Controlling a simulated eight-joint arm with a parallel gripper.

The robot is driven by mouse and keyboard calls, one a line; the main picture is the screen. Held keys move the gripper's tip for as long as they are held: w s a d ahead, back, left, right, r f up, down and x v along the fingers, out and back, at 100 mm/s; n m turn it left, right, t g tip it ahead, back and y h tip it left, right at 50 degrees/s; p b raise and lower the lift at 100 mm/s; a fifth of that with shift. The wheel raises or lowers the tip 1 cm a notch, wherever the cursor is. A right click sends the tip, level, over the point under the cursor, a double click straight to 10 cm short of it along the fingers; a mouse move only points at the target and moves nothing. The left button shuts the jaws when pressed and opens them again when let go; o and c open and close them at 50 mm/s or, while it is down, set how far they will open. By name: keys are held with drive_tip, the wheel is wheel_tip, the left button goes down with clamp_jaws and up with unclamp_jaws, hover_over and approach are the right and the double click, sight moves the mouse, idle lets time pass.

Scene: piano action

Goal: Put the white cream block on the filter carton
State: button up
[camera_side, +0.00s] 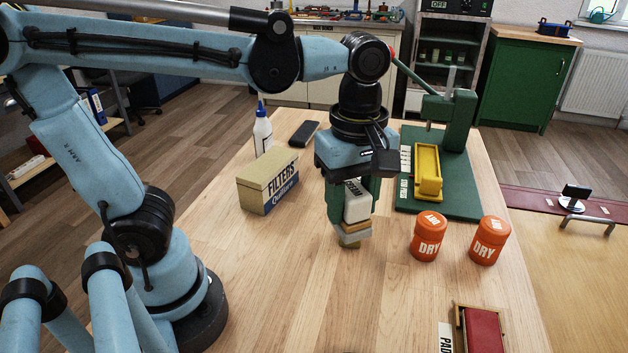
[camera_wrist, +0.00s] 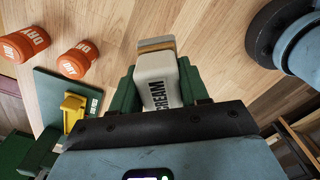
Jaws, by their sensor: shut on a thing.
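The white cream block (camera_side: 357,203) is between the fingers of my gripper (camera_side: 352,212), which is shut on it. It hangs roughly upright, with a tan band near its lower end. The wrist view shows the block (camera_wrist: 157,80) with the word CREAM, between the green fingers of my gripper (camera_wrist: 158,92). I cannot tell how far its lower end is from the table. The filter carton (camera_side: 268,182), a tan box with a dark blue lower part, stands on the table to the left of my gripper, apart from the block. Its top is bare. I do not see it in the wrist view.
Two orange DRY jars (camera_side: 429,237) (camera_side: 489,240) stand right of my gripper. A green press (camera_side: 448,120) with a yellow tray (camera_side: 427,175) is behind them. A red pad (camera_side: 483,330) is at front right.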

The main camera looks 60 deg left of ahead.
drive_tip(key=w+a+r+n, duration=0.3)
drive_tip(key=a+n, duration=0.3)
drive_tip(key=a, duration=0.5)
drive_tip(key=n, duration=0.5)
hover_over(268, 163)
wheel_tip(268, 163, down, 5)
drive_tip(key=shift+r, duration=0.1)
drive_tip(key=shift+f, duration=2)
drive_tip(key=shift+f, duration=0.15)
drive_tip(key=o, duration=1.1)
